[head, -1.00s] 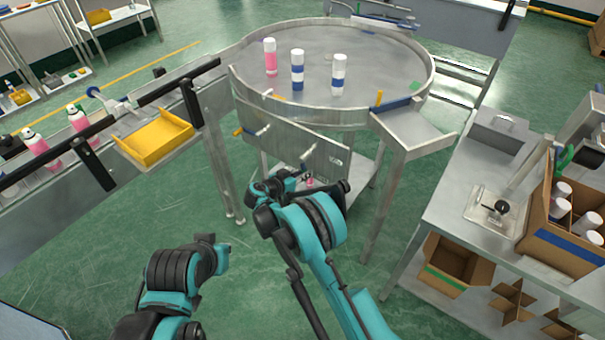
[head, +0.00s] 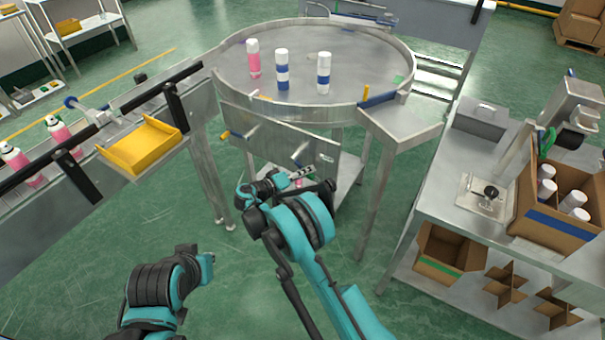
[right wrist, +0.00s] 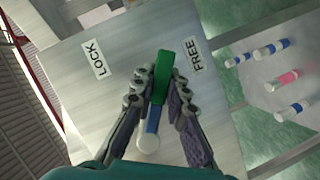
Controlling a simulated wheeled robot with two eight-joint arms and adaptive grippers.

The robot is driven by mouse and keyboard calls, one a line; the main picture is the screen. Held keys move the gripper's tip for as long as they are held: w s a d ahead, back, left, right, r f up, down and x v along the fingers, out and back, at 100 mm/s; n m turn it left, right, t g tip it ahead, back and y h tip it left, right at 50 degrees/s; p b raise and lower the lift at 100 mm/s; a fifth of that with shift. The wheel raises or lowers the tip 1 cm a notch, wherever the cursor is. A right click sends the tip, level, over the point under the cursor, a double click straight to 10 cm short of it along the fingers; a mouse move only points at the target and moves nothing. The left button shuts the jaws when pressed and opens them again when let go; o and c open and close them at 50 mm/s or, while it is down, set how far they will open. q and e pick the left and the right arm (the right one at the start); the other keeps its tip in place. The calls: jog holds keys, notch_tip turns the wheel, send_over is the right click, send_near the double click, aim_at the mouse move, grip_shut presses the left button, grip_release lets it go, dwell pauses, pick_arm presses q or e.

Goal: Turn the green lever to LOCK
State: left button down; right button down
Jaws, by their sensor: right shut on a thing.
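The green lever (right wrist: 165,75) is in the right wrist view, in front of a grey metal panel (right wrist: 75,90). My right gripper (right wrist: 162,80) is shut on the lever, with a finger on each side. A blue and white part (right wrist: 150,125) lies in line below the green grip. The lever's green end points between the LOCK label (right wrist: 94,58) on the left and the FREE label (right wrist: 196,56) on the right, closer to FREE. In the head view my right gripper (head: 290,180) is low at the panel (head: 272,135) and hides the lever. My left arm's end is low and left, its fingers unclear.
Above the panel is a round metal table (head: 350,50) with a pink can (head: 253,62) and two blue-banded cans (head: 323,75). A yellow tray (head: 142,148) is at the conveyor on the left. A bench with a cardboard box (head: 560,210) is on the right.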

jog(key=n, duration=0.1)
jog(key=r+n+h, duration=0.1)
jog(key=shift+s+d+r+n, duration=0.25)
jog(key=shift+d+r+n, duration=0.05)
jog(key=shift+r+n, duration=0.1)
jog(key=shift+d+r+n+t+h, duration=0.15)
jog(key=shift+r+n+h, duration=0.25)
jog(key=shift+n, duration=0.35)
jog(key=shift+a+r+n+t+h, duration=0.15)
jog(key=shift+r+n+h, duration=0.15)
jog(key=shift+r+n, duration=0.35)
jog(key=shift+d+f, duration=0.1)
jog(key=c, duration=1.5)
grip_release()
jog(key=shift+c, duration=0.2)
jog(key=shift+o, duration=0.2)
jog(key=shift+s, duration=0.1)
jog(key=v, duration=1.2)
